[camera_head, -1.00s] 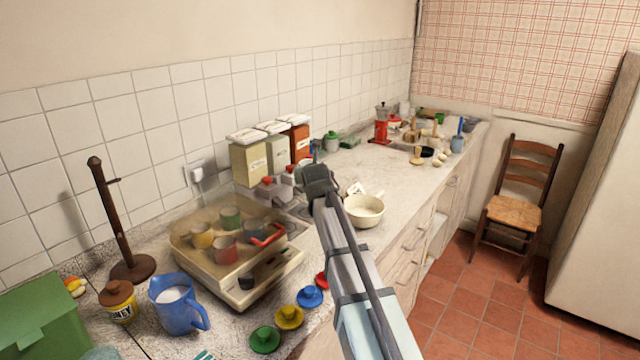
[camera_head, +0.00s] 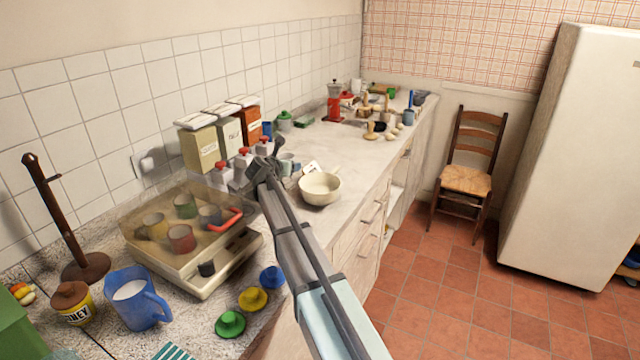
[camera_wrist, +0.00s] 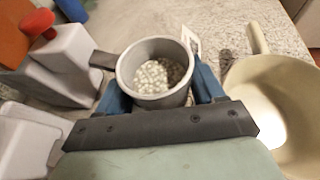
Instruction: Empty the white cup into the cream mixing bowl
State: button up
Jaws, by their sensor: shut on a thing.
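In the head view, the bowl (camera_head: 320,190) sits on the counter, right of my gripper (camera_head: 272,160). The cup is mostly hidden there.
Red-knobbed jars (camera_head: 243,160) stand close left of my gripper, with tall canisters (camera_head: 198,145) behind. A lidded case (camera_head: 190,240) holding coloured cups is nearer. A blue jug (camera_head: 135,300) is front left. The counter beyond the bowl (camera_head: 345,150) is fairly clear.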

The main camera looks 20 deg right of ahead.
jog(key=shift+w+d+f+m+g+h, duration=0.3)
jog(key=shift+w+d+m+g+h, duration=0.1)
jog(key=shift+d+m+h, duration=0.15)
jog(key=shift+w+d+f+m+g+h, duration=0.3)
jog(key=shift+d+m+g+h, duration=0.15)
jog(key=shift+d+m, duration=0.15)
jog(key=shift+s+r, duration=0.1)
jog(key=shift+r, duration=0.05)
jog(key=s+d+r+m+t, duration=0.2)
jog(key=s+r+m+t, duration=0.1)
jog(key=s+r+m, duration=0.1)
jog(key=shift+s+d+m+t, duration=0.15)
jog(key=shift+d+m+t, duration=0.2)
jog(key=shift+m, duration=0.4)
jog(key=shift+s+r+m+t, duration=0.15)
jog(key=shift+r+m+t, duration=0.05)
jog(key=shift+m+t, duration=0.25)
jog(key=shift+d+r+m, duration=0.1)
jog(key=shift+r+m, duration=0.05)
jog(key=shift+m, duration=0.1)
